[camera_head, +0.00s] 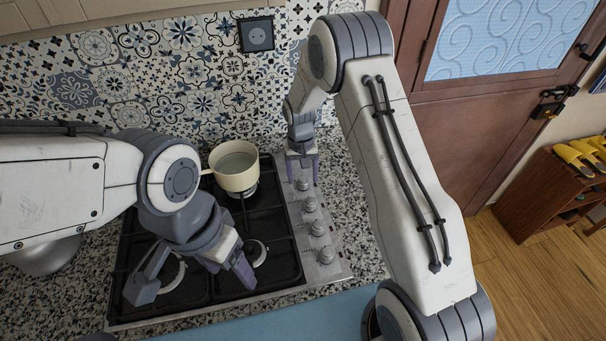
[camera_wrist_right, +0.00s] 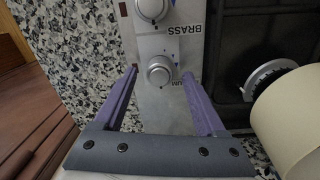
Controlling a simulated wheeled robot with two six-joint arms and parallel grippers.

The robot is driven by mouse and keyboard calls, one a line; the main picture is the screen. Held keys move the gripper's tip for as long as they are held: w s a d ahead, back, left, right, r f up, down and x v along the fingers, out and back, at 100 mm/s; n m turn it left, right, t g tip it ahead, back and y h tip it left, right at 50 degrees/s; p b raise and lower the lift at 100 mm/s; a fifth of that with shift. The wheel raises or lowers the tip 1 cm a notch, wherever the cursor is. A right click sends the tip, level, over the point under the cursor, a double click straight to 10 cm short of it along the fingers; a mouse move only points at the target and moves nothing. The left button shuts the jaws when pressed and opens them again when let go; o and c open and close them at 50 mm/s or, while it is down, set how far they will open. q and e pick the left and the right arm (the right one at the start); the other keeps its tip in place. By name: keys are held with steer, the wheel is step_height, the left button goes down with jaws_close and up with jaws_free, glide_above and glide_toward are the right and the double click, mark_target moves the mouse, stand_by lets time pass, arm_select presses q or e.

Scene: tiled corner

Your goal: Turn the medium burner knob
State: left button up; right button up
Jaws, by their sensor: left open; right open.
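The steel knob panel (camera_head: 322,266) runs down the right side of the black hob, with several round knobs in a column. My right gripper (camera_head: 302,178) points down at the far end of that column, open and empty. In the right wrist view a silver knob (camera_wrist_right: 160,70) sits between my open right fingertips, with a gap on each side; the letters "UM" show beside it, partly covered by a finger. A second knob (camera_wrist_right: 152,9) lies beyond it, near the word "BRASS". My left gripper (camera_head: 197,279) is open and empty above the front of the hob.
A cream pot (camera_head: 236,180) stands on a back burner, left of my right gripper; its side (camera_wrist_right: 292,110) is close in the right wrist view. The tiled wall (camera_head: 180,75) with a socket (camera_head: 257,36) is behind. Speckled counter (camera_head: 345,170) lies free to the right.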

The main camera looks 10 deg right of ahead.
steer(key=shift+f, duration=0.5)
steer(key=shift+c, duration=0.3)
jaws_close()
steer(key=shift+n, duration=0.3)
steer(key=n+b, duration=0.1)
steer(key=n, duration=0.3)
steer(key=shift+n, duration=0.4)
steer(key=n, duration=0.5)
steer(key=shift+b, duration=0.3)
steer(key=shift+n, duration=0.3)
